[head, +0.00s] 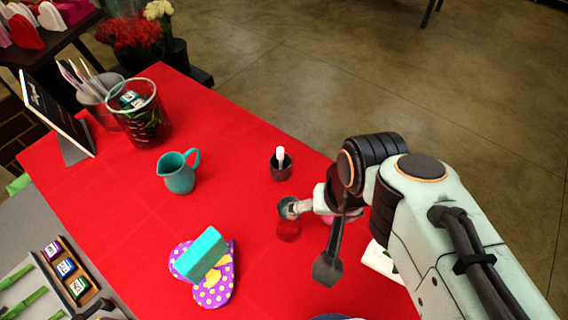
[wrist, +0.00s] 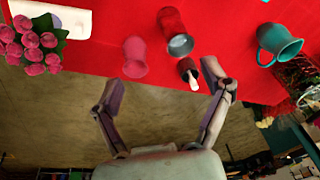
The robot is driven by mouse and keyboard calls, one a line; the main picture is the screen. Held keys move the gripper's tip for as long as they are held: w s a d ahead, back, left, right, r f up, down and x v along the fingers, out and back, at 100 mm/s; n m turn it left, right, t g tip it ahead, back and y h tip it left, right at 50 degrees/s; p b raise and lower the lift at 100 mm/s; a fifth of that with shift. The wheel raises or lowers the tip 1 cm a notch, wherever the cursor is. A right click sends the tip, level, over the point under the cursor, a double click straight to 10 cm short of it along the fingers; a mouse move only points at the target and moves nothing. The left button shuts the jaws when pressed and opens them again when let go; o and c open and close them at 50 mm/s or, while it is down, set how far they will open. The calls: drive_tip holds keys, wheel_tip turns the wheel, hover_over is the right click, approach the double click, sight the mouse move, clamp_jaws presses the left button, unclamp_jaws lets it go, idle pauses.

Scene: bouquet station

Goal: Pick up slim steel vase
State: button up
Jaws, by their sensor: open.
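The slim steel vase (head: 289,231) stands on the red tablecloth in the head view. Its shiny side mirrors the red cloth, and its rim is partly hidden by my arm. In the wrist view the vase (wrist: 171,24) shows above the gap between my fingers, its grey mouth towards me. My gripper (wrist: 162,76) is open and empty, its fingers spread wide and apart from the vase. In the head view one dark fingertip hangs to the right of the vase; the other finger is hard to make out.
A dark cup with a white stick (head: 281,169) stands behind the vase, and a pink cup (wrist: 135,58) beside it. A teal pitcher (head: 180,174), a teal block (head: 202,255) on a dotted heart mat (head: 222,287) and a glass container (head: 149,122) stand left. Pink flowers (wrist: 40,45) lie opposite.

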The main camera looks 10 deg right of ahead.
drive_tip(key=shift+m+g+h, duration=0.3)
drive_tip(key=shift+m+g, duration=0.1)
drive_tip(key=shift+m, duration=0.4)
drive_tip(key=w+f, duration=0.2)
drive_tip(key=w, duration=0.1)
drive_tip(key=w+a+f, duration=0.1)
drive_tip(key=w+f, duration=0.1)
drive_tip(key=w, duration=0.2)
drive_tip(key=w+f, duration=0.3)
drive_tip(key=shift+w+a, duration=0.2)
drive_tip(key=shift+a, duration=0.15)
drive_tip(key=f, duration=0.4)
drive_tip(key=a+f+g, duration=0.1)
drive_tip(key=f, duration=0.2)
drive_tip(key=s+f+g, duration=0.1)
drive_tip(key=f, duration=0.3)
drive_tip(key=shift+s+a+f+n, duration=0.1)
drive_tip(key=shift+a+f+n, duration=0.15)
drive_tip(key=shift+f+n, duration=0.1)
drive_tip(key=shift+f, duration=0.55)
drive_tip(key=c, duration=1.1)
